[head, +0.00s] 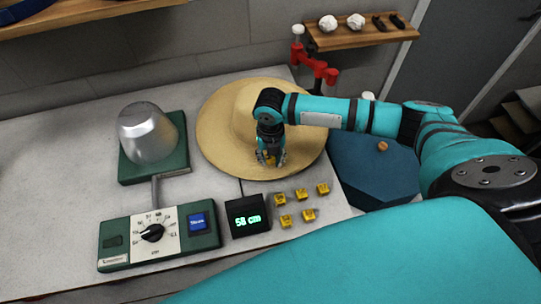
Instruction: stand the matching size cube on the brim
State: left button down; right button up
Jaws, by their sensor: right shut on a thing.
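A straw hat (222,130) with a wide brim lies on the table, partly covered by my right arm. My right gripper (270,160) points down over the near part of the brim. It is shut on a yellow cube (268,157), mostly hidden by the fingers. I cannot tell whether the cube touches the brim. Several other yellow size cubes (301,195) sit on the table in front of the hat; their marks are too small to read. A small black display (247,220) beside them reads 58 cm. My left gripper is not in view.
A silver hat block (148,132) on a green base stands left of the hat. A green control box (160,237) with a dial and blue button is at the front left. A red clamp (314,66) and a wooden shelf (345,38) are behind.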

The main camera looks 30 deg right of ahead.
jog(key=shift+f, duration=0.2)
jog(key=o, duration=0.8)
jog(key=shift+o, duration=0.2)
notch_tip(320, 180, up, 12)
